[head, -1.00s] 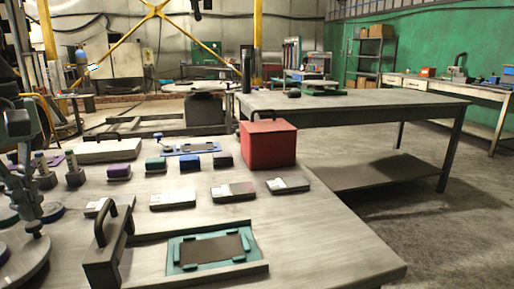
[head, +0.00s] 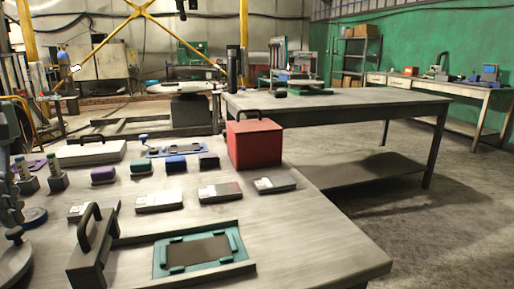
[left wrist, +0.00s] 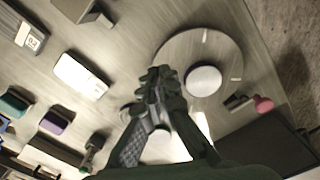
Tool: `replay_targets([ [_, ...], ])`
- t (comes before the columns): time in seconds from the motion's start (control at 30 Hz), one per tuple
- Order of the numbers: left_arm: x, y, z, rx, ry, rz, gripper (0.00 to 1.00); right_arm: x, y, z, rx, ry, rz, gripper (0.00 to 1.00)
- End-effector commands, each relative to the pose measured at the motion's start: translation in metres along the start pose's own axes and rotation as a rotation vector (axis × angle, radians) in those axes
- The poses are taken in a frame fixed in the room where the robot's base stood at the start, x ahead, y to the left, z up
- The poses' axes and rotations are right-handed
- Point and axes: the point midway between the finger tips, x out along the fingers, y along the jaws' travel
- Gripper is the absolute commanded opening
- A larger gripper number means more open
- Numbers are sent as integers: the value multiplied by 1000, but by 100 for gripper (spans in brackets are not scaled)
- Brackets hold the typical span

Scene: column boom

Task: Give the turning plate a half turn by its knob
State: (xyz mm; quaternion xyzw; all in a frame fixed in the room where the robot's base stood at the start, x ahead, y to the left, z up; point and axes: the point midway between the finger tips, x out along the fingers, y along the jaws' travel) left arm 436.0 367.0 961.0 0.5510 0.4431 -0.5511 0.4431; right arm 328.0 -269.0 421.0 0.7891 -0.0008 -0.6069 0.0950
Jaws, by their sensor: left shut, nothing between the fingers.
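The turning plate (head: 14,264) is a pale round disc at the lower left edge of the head view, partly cut off. In the left wrist view the plate (left wrist: 222,52) is a large grey disc with pale marks and a white round centre (left wrist: 203,80). My left gripper (left wrist: 155,76) is shut and empty, its dark fingers over the plate's near edge. I cannot make out the knob there; the fingers may hide it.
A dark handled block (head: 88,250) and a teal-framed tray (head: 163,258) lie right of the plate. A red box (head: 254,145) and several small blocks stand farther back. A pink-knobbed item (left wrist: 263,104) lies near the plate. The table's front right is clear.

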Motion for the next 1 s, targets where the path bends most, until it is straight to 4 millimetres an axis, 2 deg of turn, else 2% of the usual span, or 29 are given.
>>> replay_targets([
  [0.43,1,0,0,0,0,0,0,1,1,0,-2,3,2,0],
  [1.0,23,0,0,0,0,0,0,15,-2,4,0,1,0,0],
])
